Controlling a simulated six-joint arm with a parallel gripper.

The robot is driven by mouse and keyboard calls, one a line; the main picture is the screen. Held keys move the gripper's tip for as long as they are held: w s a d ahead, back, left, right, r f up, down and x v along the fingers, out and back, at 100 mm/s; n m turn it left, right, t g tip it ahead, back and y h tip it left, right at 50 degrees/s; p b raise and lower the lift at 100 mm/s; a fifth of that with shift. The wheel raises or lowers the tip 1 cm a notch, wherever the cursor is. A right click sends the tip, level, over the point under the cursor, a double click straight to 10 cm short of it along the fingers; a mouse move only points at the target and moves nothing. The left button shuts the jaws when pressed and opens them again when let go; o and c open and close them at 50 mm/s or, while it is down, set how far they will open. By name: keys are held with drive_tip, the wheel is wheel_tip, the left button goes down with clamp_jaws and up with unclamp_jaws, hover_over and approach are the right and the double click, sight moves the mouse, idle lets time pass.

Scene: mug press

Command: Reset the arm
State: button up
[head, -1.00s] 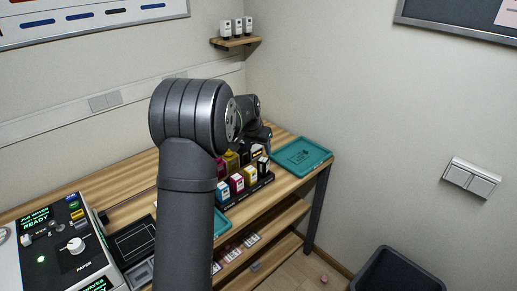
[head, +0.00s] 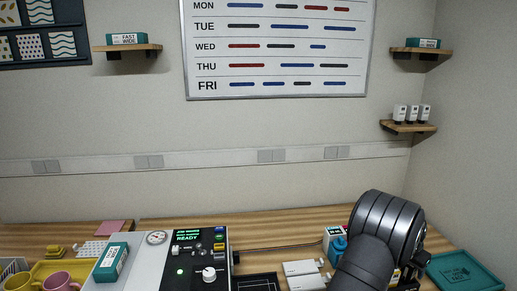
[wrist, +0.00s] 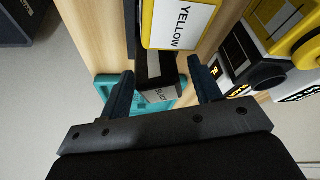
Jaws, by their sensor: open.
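My gripper (wrist: 160,70) shows in the wrist view with its two dark fingers apart. A yellow-labelled cartridge (wrist: 180,22) is just beyond, at the top of the wrist view. In the head view my arm rises at the lower right and hides the gripper and most of the cartridges.
A teal tray (head: 463,270) lies on the wooden bench at the right, also in the wrist view (wrist: 103,83). The press with its READY screen (head: 187,237) stands left of my arm. A yellow mug (head: 20,283) and a pink mug (head: 60,281) are at the lower left.

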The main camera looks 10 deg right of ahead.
drive_tip(key=shift+r, duration=1.65)
wheel_tip(320, 180, down, 4)
drive_tip(key=shift+a+r, duration=0.1)
drive_tip(key=shift+r, duration=0.15)
drive_tip(key=v, duration=1.2)
drive_tip(key=x, duration=1.3)
drive_tip(key=shift+f, duration=0.15)
wheel_tip(320, 180, up, 5)
drive_tip(key=shift+f, duration=0.25)
drive_tip(key=s+d+r, duration=0.1)
drive_tip(key=s+r, duration=0.6)
drive_tip(key=s, duration=0.4)
drive_tip(key=w+d+r, duration=0.1)
drive_tip(key=w+r, duration=0.2)
drive_tip(key=w, duration=0.4)
drive_tip(key=w+d+r, duration=0.1)
drive_tip(key=w+r, duration=0.2)
drive_tip(key=w, duration=0.5)
drive_tip(key=w+a+f, duration=0.2)
drive_tip(key=w+f, duration=0.4)
drive_tip(key=w, duration=0.3)
drive_tip(key=shift+w, duration=0.3)
